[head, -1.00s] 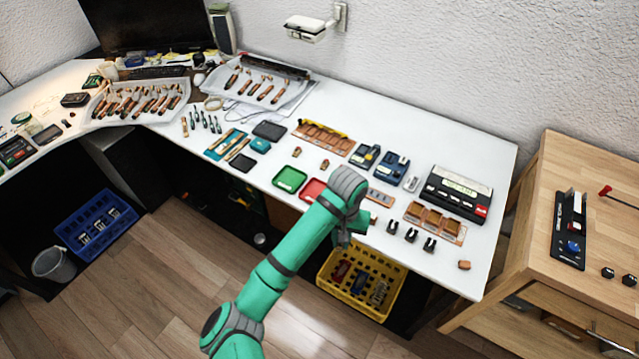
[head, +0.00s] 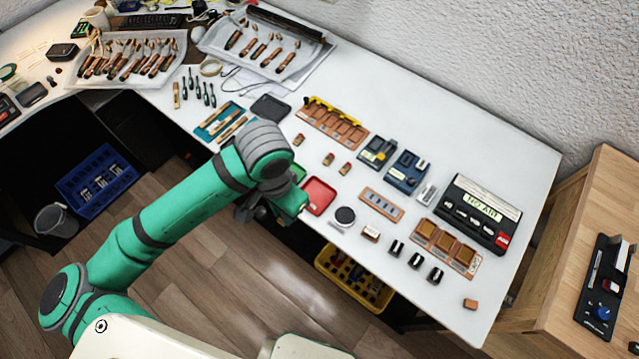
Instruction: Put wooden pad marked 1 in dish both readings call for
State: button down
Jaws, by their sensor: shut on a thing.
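My gripper (head: 254,212) shows dark below the wrist at the table's front edge. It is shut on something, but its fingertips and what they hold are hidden. The red dish (head: 318,195) lies just right of the wrist. A green dish (head: 298,172) lies beside it, largely covered by my arm. A round dark dish-like thing with a pale rim (head: 345,215) stands right of the red dish. Small wooden blocks (head: 328,159) stand behind the dishes, and another (head: 470,304) lies at the front right. I cannot read a 1 on any of them.
A black device with a lit display (head: 479,203), two blue devices (head: 406,171) and a slotted wooden tray (head: 447,247) stand on the right. Dark clips (head: 415,261) line the front. A yellow crate (head: 353,277) is on the floor below.

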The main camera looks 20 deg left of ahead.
jog(key=w+f, duration=0.2)
jog(key=w, duration=0.2)
jog(key=w+d+f, duration=0.1)
jog(key=w+f, duration=0.2)
jog(key=w, duration=0.1)
jog(key=w+d+f, duration=0.1)
jog(key=w+f, duration=0.2)
jog(key=w, duration=0.1)
jog(key=shift+w+d+f, duration=0.2)
jog(key=shift+f, duration=0.05)
jog(key=shift+w+d+f, duration=0.15)
jog(key=shift+w+f, duration=0.35)
jog(key=shift+f, duration=1.7)
jog(key=shift+f, duration=0.1)
jog(key=c, duration=1.7)
grip_release()
jog(key=shift+f, duration=0.1)
jog(key=shift+o, duration=0.2)
jog(key=shift+w, duration=0.1)
